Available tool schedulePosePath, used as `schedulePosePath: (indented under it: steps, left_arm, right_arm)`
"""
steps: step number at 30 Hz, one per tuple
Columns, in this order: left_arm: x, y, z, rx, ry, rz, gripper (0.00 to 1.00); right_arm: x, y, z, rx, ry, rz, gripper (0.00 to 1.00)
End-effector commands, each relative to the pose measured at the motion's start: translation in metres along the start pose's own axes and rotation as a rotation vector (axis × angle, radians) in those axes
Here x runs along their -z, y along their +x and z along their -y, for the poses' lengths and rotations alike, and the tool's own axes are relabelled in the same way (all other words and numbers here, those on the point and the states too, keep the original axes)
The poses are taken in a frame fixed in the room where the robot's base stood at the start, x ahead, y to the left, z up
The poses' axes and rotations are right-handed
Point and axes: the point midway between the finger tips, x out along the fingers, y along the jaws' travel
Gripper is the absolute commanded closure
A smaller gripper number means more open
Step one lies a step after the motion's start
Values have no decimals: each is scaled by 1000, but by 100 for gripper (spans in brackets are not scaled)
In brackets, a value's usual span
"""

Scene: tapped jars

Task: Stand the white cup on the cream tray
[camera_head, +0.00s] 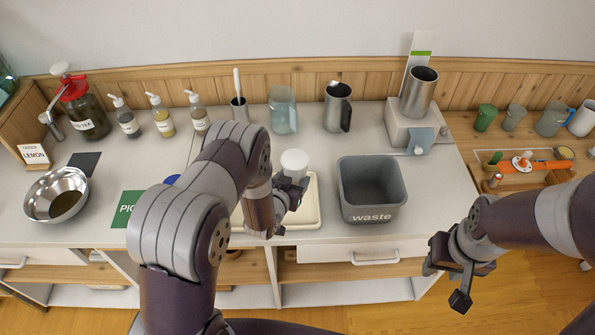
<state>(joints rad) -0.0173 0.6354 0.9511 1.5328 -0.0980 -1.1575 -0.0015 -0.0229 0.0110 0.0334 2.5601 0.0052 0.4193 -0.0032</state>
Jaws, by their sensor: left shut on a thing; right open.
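The white cup (294,161) is upright in my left gripper (292,184), which is shut on it. The fingers hide the cup's lower part. The cup and gripper are over the cream tray (314,213), near its back edge in the picture. I cannot tell whether the cup's base touches the tray. My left arm hides much of the tray's left side. My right gripper (458,283) is open and empty, low at the right in front of the counter.
A grey waste bin (372,190) stands close to the tray's right. A glass jug (283,110), a steel pitcher (338,108) and pump bottles line the back. A steel bowl (57,193) and a green card (127,209) are at left. A dispensing machine (413,125) stands behind the bin.

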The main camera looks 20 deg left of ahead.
Motion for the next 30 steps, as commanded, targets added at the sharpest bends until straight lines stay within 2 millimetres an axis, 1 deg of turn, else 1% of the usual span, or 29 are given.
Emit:
schedulePosePath:
  steps: [9,14,17,29,30]
  left_arm:
    - [-1,0,0,0,0,-1,69]
    - [-7,2,0,-3,0,-1,69]
    - [-16,5,0,-3,0,-1,69]
    - [-64,25,0,-3,0,-1,69]
    - [-67,26,0,-3,0,-2,76]
  right_arm:
    - [0,2,0,0,0,0,57]
    - [-1,9,0,0,0,0,57]
    - [-2,17,0,0,0,0,57]
    - [-8,65,0,0,0,0,57]
    - [-8,68,0,0,0,0,57]
